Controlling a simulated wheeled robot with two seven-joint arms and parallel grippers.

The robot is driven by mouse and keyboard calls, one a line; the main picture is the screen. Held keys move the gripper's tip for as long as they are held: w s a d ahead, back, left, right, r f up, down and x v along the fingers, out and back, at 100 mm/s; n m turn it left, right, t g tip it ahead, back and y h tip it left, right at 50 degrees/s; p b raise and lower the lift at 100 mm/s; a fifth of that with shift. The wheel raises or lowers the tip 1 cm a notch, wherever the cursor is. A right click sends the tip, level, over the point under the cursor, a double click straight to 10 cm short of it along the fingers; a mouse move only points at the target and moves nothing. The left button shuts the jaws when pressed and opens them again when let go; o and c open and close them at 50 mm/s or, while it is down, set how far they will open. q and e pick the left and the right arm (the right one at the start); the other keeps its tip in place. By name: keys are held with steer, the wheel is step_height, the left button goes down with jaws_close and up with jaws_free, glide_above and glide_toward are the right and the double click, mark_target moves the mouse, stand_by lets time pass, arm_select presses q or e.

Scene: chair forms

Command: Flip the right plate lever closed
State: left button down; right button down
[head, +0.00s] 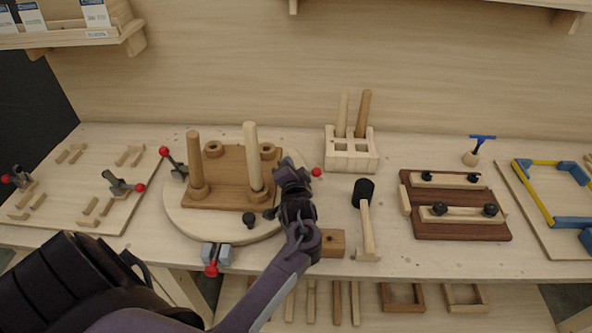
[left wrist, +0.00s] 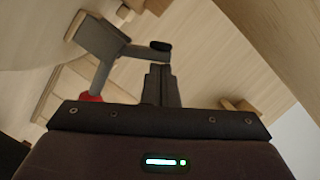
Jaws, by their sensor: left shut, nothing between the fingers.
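The round wooden plate (head: 178,222) carries a brown board (head: 230,160) with two upright pegs. The right plate lever shows its red knob (head: 316,172) at the plate's right side; its clamp body is mostly hidden behind my left gripper (head: 283,168). In the left wrist view a grey clamp (left wrist: 103,38) has a black tip and a red knob (left wrist: 90,97). My left gripper's fingers (left wrist: 160,75) are shut and empty close beside this clamp; I cannot tell if they touch it. My right gripper is not in view.
Other clamps with red knobs stand at the plate's left (head: 174,163) and front (head: 213,256). A black mallet (head: 365,205), a slotted wooden block (head: 350,160) and a dark clamping board (head: 450,225) are to the right. A wooden block (head: 332,243) lies beside my left forearm.

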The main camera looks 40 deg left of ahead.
arm_select(q)
steer(key=shift+s+r+n, duration=0.1)
steer(key=shift+r+n, duration=0.05)
steer(key=shift+n, duration=0.15)
steer(key=shift+a+f+n, duration=0.25)
steer(key=shift+a+n, duration=0.05)
steer(key=shift+n, duration=0.1)
steer(key=shift+a+f, duration=0.15)
steer(key=shift+a, duration=0.1)
steer(key=shift+h+p, duration=0.3)
steer(key=shift+h, duration=0.1)
steer(key=shift+n, duration=0.3)
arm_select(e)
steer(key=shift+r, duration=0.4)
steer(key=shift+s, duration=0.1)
